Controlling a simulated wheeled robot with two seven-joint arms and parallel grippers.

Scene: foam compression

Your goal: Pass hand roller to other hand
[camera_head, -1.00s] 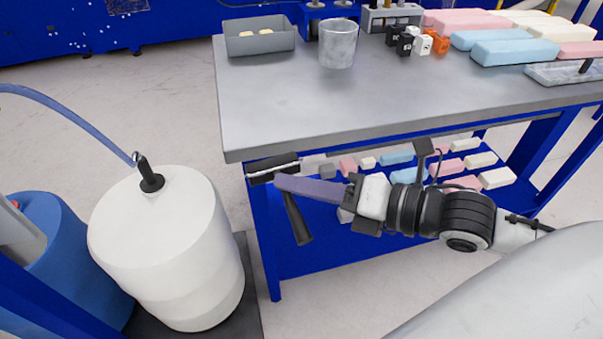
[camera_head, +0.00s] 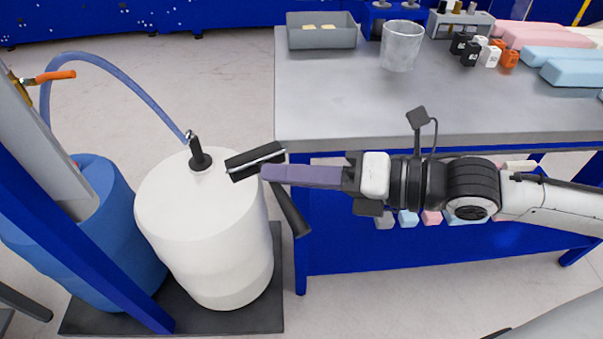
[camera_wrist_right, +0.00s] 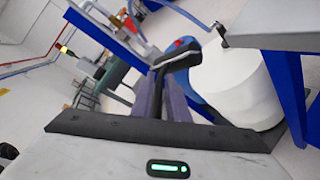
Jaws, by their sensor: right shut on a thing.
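The hand roller has a black roller head with a pale strip (camera_head: 256,161) and a dark handle (camera_head: 291,209) that slants down to the right. My right gripper (camera_head: 268,173), with long purple-grey fingers, is shut on it between head and handle. It holds the roller in the air, left of the table's front corner, and in the picture it overlaps the white drum. In the right wrist view the roller head (camera_wrist_right: 178,60) shows at the fingertips (camera_wrist_right: 166,78); part of the roller is hidden by the fingers. My left gripper is in neither view.
A grey-topped table (camera_head: 330,110) with a blue frame stands right, holding a grey tray (camera_head: 322,42), a clear cup (camera_head: 402,46) and foam blocks (camera_head: 560,55). A white drum (camera_head: 205,235) with a hose and a blue drum (camera_head: 95,235) stand left. Floor is open behind the drums.

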